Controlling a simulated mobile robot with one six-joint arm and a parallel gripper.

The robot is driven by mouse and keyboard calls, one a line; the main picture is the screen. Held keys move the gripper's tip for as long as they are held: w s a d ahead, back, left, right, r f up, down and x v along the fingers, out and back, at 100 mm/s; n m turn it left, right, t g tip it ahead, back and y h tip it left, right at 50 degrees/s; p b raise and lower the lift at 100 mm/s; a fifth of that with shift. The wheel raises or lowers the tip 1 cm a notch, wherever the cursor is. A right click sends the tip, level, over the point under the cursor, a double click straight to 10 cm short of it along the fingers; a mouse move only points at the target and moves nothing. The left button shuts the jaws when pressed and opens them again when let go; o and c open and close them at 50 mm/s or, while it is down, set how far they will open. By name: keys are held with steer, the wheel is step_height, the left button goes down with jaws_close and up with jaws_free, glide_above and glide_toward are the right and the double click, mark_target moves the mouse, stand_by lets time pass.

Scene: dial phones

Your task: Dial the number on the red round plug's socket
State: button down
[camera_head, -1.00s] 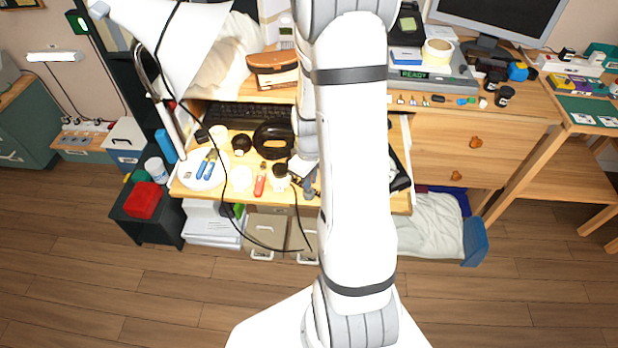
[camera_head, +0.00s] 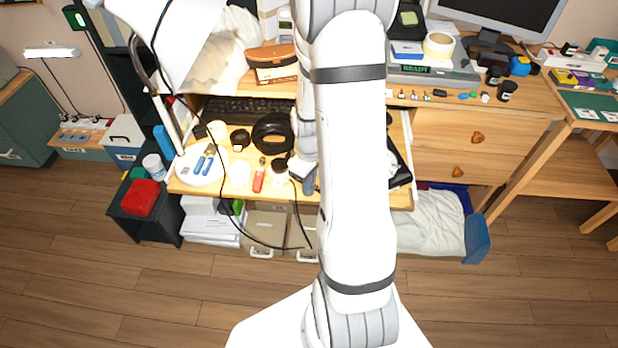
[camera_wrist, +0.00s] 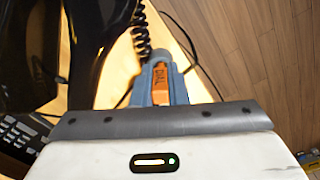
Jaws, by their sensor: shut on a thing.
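In the wrist view, my gripper (camera_wrist: 160,68) has its blue-grey fingers closed around an orange piece (camera_wrist: 160,86) with lettering that looks like DIAL. A black keypad (camera_wrist: 22,132) with light keys shows at the lower left, beside a large dark glossy shape. A coiled black cord (camera_wrist: 140,32) runs just beyond the fingertips. In the head view, my gripper (camera_head: 309,184) is over the desk's front part, mostly hidden behind my arm. A socket strip (camera_head: 82,128) with several plugs lies on the left cabinet; plug colours and numbers are too small to read.
The desk (camera_head: 222,188) is crowded: a keyboard (camera_head: 250,108), a black ring-like object (camera_head: 273,133), a white plate (camera_head: 203,165) with blue-handled tools, and a red-handled tool (camera_head: 258,180). A lamp (camera_head: 165,35) and loose cable stand left. The wooden floor in front is clear.

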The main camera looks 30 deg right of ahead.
steer(key=c, duration=1.3)
jaws_free()
steer(key=shift+c, duration=0.2)
step_height(320, 180, up, 8)
steer(key=shift+f+p, duration=0.15)
steer(key=shift+p, duration=0.4)
steer(key=shift+a, duration=0.1)
steer(key=s+a+r+m+t+p, duration=0.1)
steer(key=s+a+r+p, duration=0.1)
steer(key=s+a+r, duration=0.2)
steer(key=s+a+r+m+p, duration=0.2)
steer(key=s+a+r, duration=0.2)
steer(key=r, duration=0.7)
steer(key=s+a+r+m+t+p, duration=0.1)
steer(key=s+a+r+m+p, duration=0.1)
steer(key=r, duration=0.6)
steer(key=shift+s+a+t+p, duration=0.3)
steer(key=shift+s+a+p, duration=0.15)
steer(key=shift+s+a, duration=0.6)
